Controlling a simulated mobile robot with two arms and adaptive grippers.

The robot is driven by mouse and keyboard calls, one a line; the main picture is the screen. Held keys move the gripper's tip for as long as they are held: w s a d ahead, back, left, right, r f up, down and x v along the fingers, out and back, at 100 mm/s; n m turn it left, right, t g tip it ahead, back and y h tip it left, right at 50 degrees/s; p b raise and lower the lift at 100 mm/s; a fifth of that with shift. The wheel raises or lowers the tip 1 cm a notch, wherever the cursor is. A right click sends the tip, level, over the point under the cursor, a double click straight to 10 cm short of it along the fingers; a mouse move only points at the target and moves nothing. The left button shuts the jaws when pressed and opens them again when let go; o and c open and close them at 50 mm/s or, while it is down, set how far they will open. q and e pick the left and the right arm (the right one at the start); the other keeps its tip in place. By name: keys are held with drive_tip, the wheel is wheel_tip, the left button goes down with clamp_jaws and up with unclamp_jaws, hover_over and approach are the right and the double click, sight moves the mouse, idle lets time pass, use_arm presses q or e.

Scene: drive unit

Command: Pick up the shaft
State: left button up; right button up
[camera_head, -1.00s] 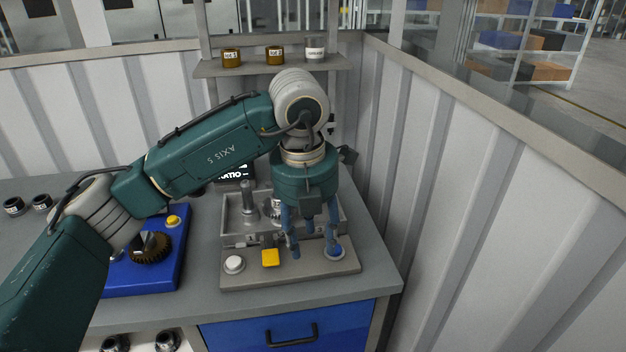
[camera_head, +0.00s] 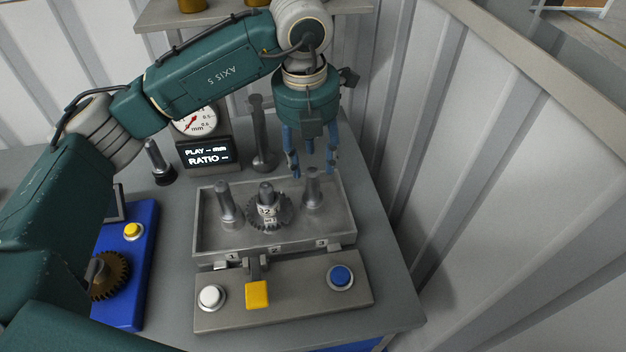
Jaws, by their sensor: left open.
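My left gripper (camera_head: 312,168) is open, fingers pointing down, above the right end of a grey tray (camera_head: 345,218). A metal shaft (camera_head: 313,190) stands upright there at position 3, just below and between the fingertips; I see no contact. A second shaft (camera_head: 226,205) stands at position 1. At position 2 a dark gear with a numbered tag (camera_head: 268,213) sits around a post. Which of these the task means I cannot tell. Another tall metal post (camera_head: 260,140) stands behind the tray. My right gripper is out of view.
In front of the tray are a white button (camera_head: 211,297), a yellow lever (camera_head: 257,294) and a blue button (camera_head: 340,277). A dial gauge and display (camera_head: 207,153) stand behind left. A blue unit (camera_head: 140,265) with a brass gear (camera_head: 110,277) is left. A ribbed wall (camera_head: 440,140) is close right.

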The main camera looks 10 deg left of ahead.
sight(313, 179)
use_arm(q)
wheel_tip(313, 179, down, 2)
drive_tip(key=shift+s+f, duration=0.1)
drive_tip(key=shift+f+p, duration=0.25)
drive_tip(key=shift+p, duration=0.05)
drive_tip(key=shift+w+f, duration=0.2)
drive_tip(key=shift+f, duration=0.1)
drive_tip(key=f+p, duration=0.1)
drive_tip(key=w+f+p, duration=0.1)
drive_tip(key=f, duration=0.1)
drive_tip(key=shift+f, duration=0.3)
drive_tip(key=shift+f+p, duration=0.3)
drive_tip(key=shift+f, duration=0.25)
drive_tip(key=c, duration=1.1)
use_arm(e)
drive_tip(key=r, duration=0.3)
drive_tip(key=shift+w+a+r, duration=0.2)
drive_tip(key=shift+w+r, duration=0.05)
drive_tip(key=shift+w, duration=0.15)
